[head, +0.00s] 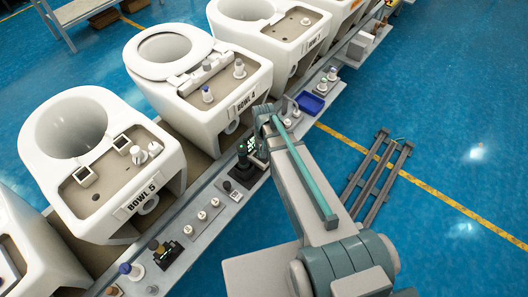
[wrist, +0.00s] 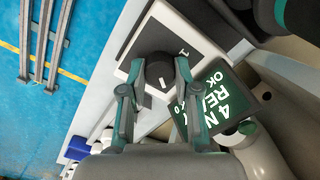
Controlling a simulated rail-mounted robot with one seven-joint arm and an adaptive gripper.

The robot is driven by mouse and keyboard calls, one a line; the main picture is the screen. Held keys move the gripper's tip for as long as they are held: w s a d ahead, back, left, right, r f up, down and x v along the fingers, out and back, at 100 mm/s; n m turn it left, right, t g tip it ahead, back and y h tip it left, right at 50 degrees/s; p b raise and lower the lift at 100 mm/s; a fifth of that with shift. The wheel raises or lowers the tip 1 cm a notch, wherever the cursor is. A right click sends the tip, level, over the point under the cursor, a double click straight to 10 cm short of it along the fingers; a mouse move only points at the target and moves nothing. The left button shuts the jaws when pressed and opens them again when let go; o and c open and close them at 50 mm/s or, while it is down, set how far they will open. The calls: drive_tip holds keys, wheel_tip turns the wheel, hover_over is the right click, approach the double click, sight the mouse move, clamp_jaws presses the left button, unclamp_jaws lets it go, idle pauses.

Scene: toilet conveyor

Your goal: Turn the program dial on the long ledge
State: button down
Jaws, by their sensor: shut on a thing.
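The program dial (wrist: 159,74) is a dark round knob with a white mark, on a black-and-white panel (wrist: 190,32) in the wrist view. My gripper (wrist: 158,68) has one finger on each side of the dial and is shut on it. In the head view my gripper (head: 252,158) is over the long grey ledge (head: 182,232), in front of the BOWL 4 toilet. The dial cannot be made out there, near my arm.
White toilet bowls (head: 75,135) line the ledge's back side. Small knobs (head: 202,215) and a blue tray (head: 311,103) are along the ledge. Grey rails (head: 375,175) lie on the open blue floor.

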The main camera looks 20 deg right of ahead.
drive_tip(key=n+b, duration=0.1)
drive_tip(key=n, duration=0.2)
drive_tip(key=shift+n+b, duration=0.3)
drive_tip(key=shift+n, duration=0.1)
drive_tip(key=shift+n+b, duration=0.5)
drive_tip(key=shift+n, duration=1.2)
drive_tip(key=c, duration=0.8)
unclamp_jaws()
drive_tip(key=shift+c, duration=0.2)
drive_tip(key=shift+r, duration=0.1)
wheel_tip(320, 180, up, 12)
